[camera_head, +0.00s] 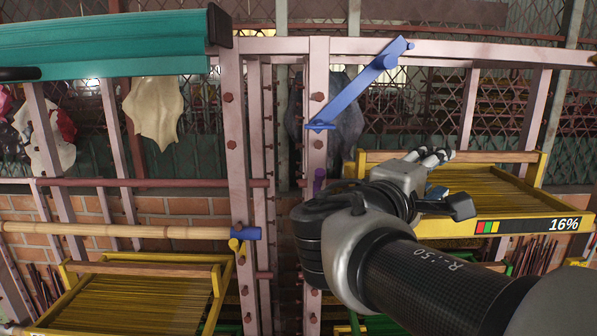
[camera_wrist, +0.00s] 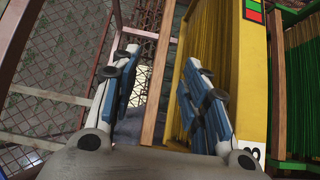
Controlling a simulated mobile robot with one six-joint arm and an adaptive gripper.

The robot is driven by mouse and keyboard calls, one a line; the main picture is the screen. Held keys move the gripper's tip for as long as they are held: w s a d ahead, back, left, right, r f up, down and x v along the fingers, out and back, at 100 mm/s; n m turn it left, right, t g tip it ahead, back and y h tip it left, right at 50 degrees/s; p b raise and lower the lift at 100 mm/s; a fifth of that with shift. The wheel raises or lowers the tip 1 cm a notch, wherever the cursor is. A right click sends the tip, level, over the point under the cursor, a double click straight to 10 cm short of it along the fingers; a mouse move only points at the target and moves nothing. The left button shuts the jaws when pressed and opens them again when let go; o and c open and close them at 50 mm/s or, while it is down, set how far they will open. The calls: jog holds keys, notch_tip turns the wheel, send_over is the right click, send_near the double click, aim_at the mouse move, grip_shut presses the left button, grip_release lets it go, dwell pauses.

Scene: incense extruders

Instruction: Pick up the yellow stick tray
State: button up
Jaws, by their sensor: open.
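A yellow stick tray (camera_head: 515,227) full of thin yellowish sticks rests in the rack at the right, with a 16% label on its front. In the wrist view the tray (camera_wrist: 256,75) stands at the right, with a wooden bar (camera_wrist: 163,62) along its edge. My gripper (camera_head: 434,157) is open over the tray's left back corner. In the wrist view my gripper (camera_wrist: 158,66) has one finger on each side of the wooden bar, with gaps showing. Whether a finger touches it is hidden. A second yellow tray (camera_head: 218,296) of sticks sits at lower left.
Pinkish metal posts (camera_head: 233,150) stand left of my arm. A blue lever (camera_head: 362,83) slants above my gripper. A green-framed tray (camera_wrist: 285,130) lies beside the yellow one.

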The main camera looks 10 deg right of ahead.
jog(key=p, duration=0.2)
send_near(454, 161)
jog(key=d, duration=0.1)
jog(key=w+d+r, duration=0.1)
jog(key=d, duration=0.1)
jog(key=w+d, duration=0.1)
jog(key=d, duration=0.1)
jog(key=shift+w+d+r, duration=0.15)
jog(key=x, duration=0.2)
jog(key=p+x, duration=0.1)
jog(key=x, duration=0.1)
jog(key=w+x, duration=0.1)
jog(key=shift+w+f, duration=0.25)
jog(key=shift+f, duration=0.1)
jog(key=shift+s, duration=0.2)
jog(key=shift+c, duration=0.3)
jog(key=shift+w, duration=0.15)
jog(key=shift+c, duration=1.3)
grip_shut()
jog(key=shift+r, duration=0.15)
